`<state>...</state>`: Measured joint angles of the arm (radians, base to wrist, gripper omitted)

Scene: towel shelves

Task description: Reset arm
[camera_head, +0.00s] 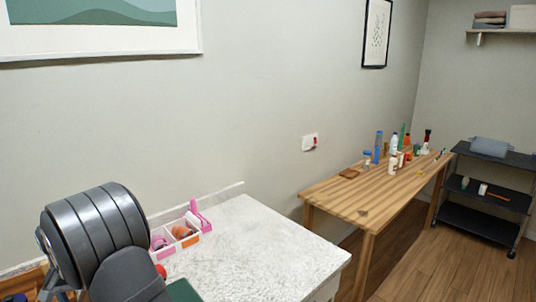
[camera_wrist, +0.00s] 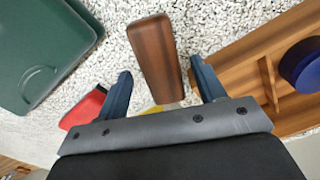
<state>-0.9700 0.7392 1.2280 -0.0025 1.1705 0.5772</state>
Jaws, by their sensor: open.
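My gripper (camera_wrist: 160,66) is open in the wrist view, with its two dark blue fingers apart. A brown wooden block-like object (camera_wrist: 153,52) shows between and beyond the fingertips, over the speckled white surface. A clear gap shows on either side of it, and I cannot tell its distance from the fingers. In the head view my dark arm fills the lower left, and the gripper itself is not visible there.
The wrist view shows a green tray (camera_wrist: 38,50), a red object (camera_wrist: 84,106) by the left finger, and a wooden divided tray (camera_wrist: 240,62) with a blue round object (camera_wrist: 302,66). A wooden table (camera_head: 350,190) with bottles and a black shelf cart (camera_head: 480,220) stand right.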

